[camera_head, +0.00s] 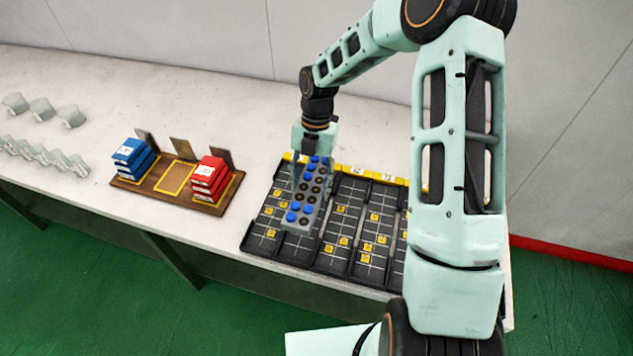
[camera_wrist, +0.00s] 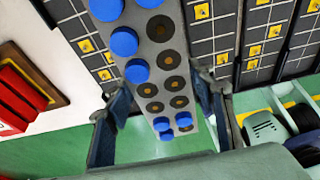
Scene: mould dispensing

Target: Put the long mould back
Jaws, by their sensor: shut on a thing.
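The long mould (camera_head: 309,198) is a grey bar with two rows of round spots, some filled with blue round pieces and others dark with brown centres. My gripper (camera_head: 313,160) is shut on it. In the wrist view the mould (camera_wrist: 157,75) runs between the two fingers (camera_wrist: 166,105). The mould appears held over the left part of a black gridded rack (camera_head: 285,259) with several lanes and yellow squares. In the head view I cannot tell whether it touches the rack. My arm hides the rack's right part.
Left of the rack, a wooden tray (camera_head: 205,208) holds blue boxes (camera_head: 133,160) and red boxes (camera_head: 208,180), with an empty yellow-outlined place between them. Grey-white blocks (camera_head: 42,110) stand at the far left. The white tabletop (camera_head: 90,85) behind the wooden tray is clear.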

